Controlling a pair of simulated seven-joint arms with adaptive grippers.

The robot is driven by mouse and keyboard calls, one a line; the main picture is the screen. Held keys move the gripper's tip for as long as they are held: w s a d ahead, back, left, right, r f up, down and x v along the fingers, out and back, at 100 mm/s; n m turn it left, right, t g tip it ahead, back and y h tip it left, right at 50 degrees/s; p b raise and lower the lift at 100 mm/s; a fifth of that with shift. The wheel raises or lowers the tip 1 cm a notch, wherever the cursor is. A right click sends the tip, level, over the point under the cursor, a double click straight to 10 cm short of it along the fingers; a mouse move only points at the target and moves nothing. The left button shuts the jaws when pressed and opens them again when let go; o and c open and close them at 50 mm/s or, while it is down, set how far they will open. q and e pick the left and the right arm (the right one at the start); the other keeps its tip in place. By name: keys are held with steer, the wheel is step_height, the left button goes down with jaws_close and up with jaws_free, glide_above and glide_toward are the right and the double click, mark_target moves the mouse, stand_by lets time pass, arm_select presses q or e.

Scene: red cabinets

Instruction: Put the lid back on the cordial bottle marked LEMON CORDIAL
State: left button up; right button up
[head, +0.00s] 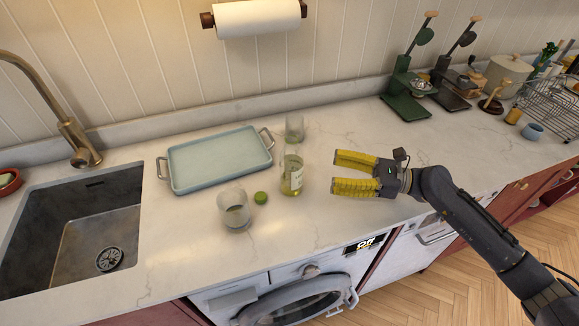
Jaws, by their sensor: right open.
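A clear glass bottle (291,180) with a pale label and yellowish liquid low inside stands upright on the counter; no lid shows on it, and its label is too small to read. A small green lid (260,198) lies on the counter left of the bottle and a little nearer to me. My right gripper (335,173) has yellow fingers, is open and empty, and points left toward the bottle from its right, with a gap between them. My left gripper is not in view.
A clear glass vessel (235,210) stands left of the lid, another (294,127) behind the bottle. A light blue tray (219,180) lies behind left. The sink (75,230) is at left.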

stand_by(0.4)
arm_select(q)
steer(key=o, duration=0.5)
